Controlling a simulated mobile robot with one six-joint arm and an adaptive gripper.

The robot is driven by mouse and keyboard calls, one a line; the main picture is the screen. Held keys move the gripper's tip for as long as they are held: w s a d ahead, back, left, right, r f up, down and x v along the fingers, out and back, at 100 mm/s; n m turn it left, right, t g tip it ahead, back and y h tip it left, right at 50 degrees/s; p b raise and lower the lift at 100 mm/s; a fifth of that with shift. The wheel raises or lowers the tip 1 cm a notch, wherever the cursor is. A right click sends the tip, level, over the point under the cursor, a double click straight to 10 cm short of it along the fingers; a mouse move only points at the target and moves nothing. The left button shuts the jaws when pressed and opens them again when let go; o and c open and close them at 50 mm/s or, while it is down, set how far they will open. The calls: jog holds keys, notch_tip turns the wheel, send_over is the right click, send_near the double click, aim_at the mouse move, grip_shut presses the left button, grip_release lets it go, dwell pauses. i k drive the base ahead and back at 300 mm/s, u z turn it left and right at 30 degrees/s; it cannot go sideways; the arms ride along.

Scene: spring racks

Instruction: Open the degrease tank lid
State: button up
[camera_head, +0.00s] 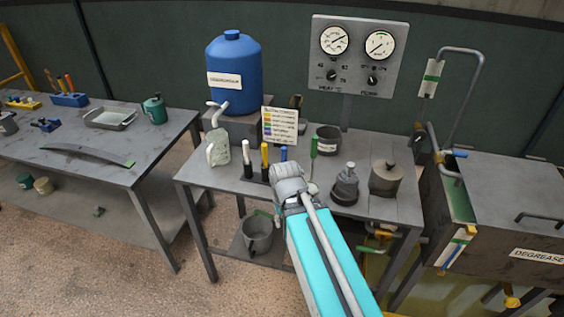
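The degrease tank (490,235) stands at the right edge, cut off by the picture, with a white "DEGREASE" label (538,256) on its front. Its flat grey lid (500,185) lies level over the top, and a dark bar handle (538,217) sits near the lid's front edge. A narrow green strip shows at the tank's left side, beside the lid. My arm, with a cyan link, rises from the bottom middle to a grey joint in front of the central bench. No gripper fingers can be made out.
A bent pipe (479,85) rises behind the tank's left end. The central bench (225,182) carries a blue drum (233,73), a jug, coloured-handled tools and lidded pots. A gauge panel (358,57) stands behind. A second bench (60,150) is at left. Open floor lies at lower left.

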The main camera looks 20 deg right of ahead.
aim_at(513, 195)
jog(key=z, duration=2.1)
